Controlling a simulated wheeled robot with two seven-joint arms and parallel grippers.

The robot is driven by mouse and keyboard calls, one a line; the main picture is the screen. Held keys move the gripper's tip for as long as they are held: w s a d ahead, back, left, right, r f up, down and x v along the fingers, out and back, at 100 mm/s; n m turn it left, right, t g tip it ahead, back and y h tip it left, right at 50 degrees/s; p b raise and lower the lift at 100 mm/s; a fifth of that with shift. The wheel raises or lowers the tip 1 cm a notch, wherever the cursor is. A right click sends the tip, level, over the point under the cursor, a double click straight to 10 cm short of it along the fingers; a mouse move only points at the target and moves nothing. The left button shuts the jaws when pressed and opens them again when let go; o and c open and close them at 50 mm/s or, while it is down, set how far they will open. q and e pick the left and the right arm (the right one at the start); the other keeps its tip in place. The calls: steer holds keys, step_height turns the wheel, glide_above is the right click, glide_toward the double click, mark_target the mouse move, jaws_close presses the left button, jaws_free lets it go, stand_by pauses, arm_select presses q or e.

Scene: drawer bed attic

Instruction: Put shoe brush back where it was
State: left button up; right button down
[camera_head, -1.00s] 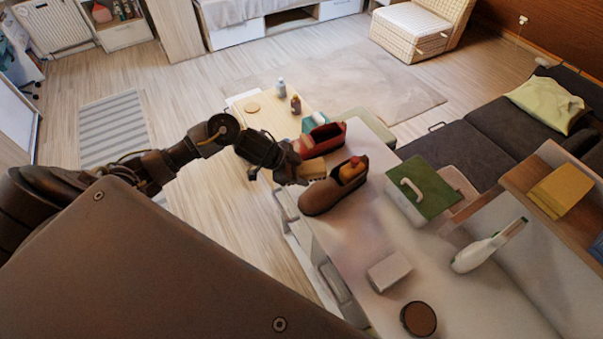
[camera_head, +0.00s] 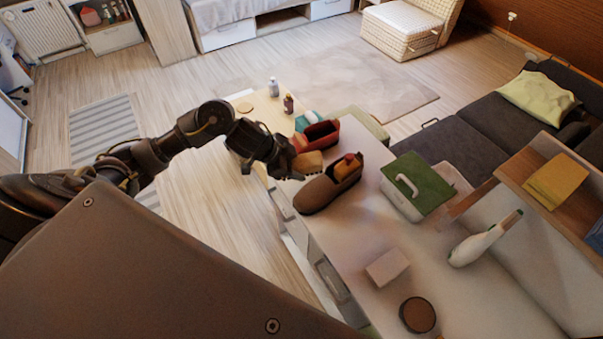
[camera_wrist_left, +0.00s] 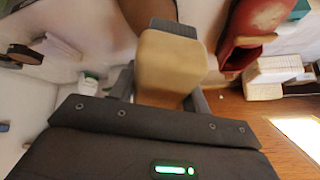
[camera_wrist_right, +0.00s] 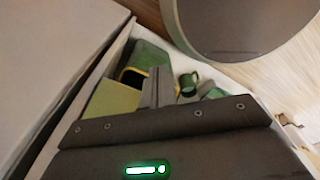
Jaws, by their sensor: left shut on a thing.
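The shoe brush is a tan wooden block with dark bristles. It shows in the left wrist view (camera_wrist_left: 172,62) and small in the head view (camera_head: 309,162), just behind the brown shoe (camera_head: 318,194). My left gripper (camera_head: 292,168) is shut on its wooden body, above or near the cabinet top. The brush's exact contact with the surface cannot be told. My right gripper (camera_wrist_right: 158,88) shows only in its wrist view. Its fingers are together and empty, over an open drawer with green items.
A red shoe (camera_head: 322,133) is close behind the brush.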

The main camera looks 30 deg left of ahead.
mark_target(304, 164)
arm_select(q)
steer(key=d+b, duration=0.1)
steer(key=d+r+b, duration=0.1)
steer(key=b, duration=0.1)
steer(key=d+m+b, duration=0.1)
steer(key=b, duration=0.1)
steer(key=shift+w+r+g, duration=0.2)
steer(key=shift+w+g, duration=0.05)
steer(key=shift+g, duration=0.05)
steer(key=shift+m+g+h, duration=0.3)
steer(key=shift+m+h, duration=0.1)
steer(key=shift+m, duration=0.1)
steer(key=shift+s+d+b, duration=0.15)
steer(key=shift+s+b, duration=2.35)
steer(key=shift+b, duration=1.25)
